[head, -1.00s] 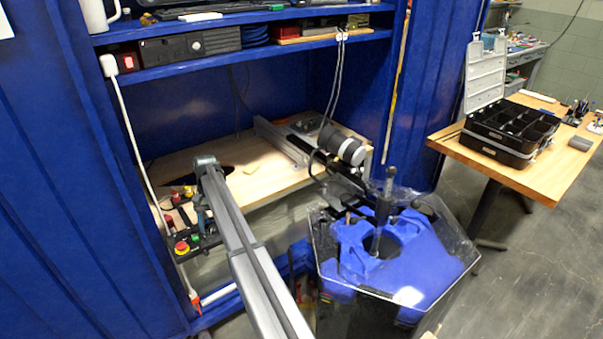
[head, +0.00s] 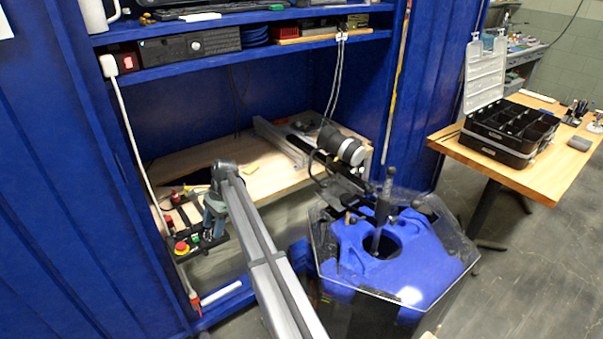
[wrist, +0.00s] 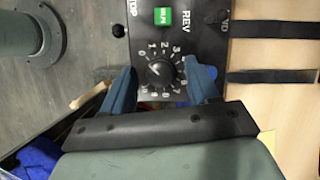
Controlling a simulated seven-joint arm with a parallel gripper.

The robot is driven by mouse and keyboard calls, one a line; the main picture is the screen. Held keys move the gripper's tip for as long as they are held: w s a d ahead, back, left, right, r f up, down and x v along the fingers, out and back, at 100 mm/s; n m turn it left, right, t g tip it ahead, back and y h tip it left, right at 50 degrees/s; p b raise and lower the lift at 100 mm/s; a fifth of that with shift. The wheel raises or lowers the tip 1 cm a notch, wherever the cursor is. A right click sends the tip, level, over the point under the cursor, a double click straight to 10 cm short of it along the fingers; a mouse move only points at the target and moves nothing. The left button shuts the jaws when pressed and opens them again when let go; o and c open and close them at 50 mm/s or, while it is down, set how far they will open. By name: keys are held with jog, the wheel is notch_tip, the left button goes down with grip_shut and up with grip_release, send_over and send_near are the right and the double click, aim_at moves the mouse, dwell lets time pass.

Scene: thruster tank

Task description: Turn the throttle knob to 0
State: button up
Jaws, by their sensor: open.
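The throttle knob (wrist: 160,72) is a round black dial on a black control panel (wrist: 200,30), ringed by white numbers, in the wrist view. Its white pointer mark seems to face up and left; the exact number is hard to read. My gripper (wrist: 159,67) is open, with one blue finger on each side of the knob. Whether the fingers touch it I cannot tell. In the head view my gripper (head: 212,210) is at the right side of the panel and hides the knob.
A green button (wrist: 164,17) sits above the knob on the panel. A red emergency stop (head: 181,248) is at the panel's front in the head view. A wooden bench (head: 265,175) lies behind. The blue tank (head: 420,265) stands to the right.

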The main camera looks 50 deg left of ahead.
jog(key=m+y, duration=0.1)
jog(key=m, duration=0.1)
jog(key=shift+d+m, duration=0.2)
jog(key=shift+m, duration=0.2)
jog(key=v, duration=1.4)
jog(key=w+d+y, duration=0.2)
jog(key=w+d, duration=0.1)
jog(key=w, duration=0.9)
jog(key=w+d+t+y, duration=0.1)
jog(key=w+d, duration=0.3)
jog(key=w, duration=0.8)
jog(key=shift+w+d+r+y, duration=0.15)
jog(key=shift+w+y, duration=0.25)
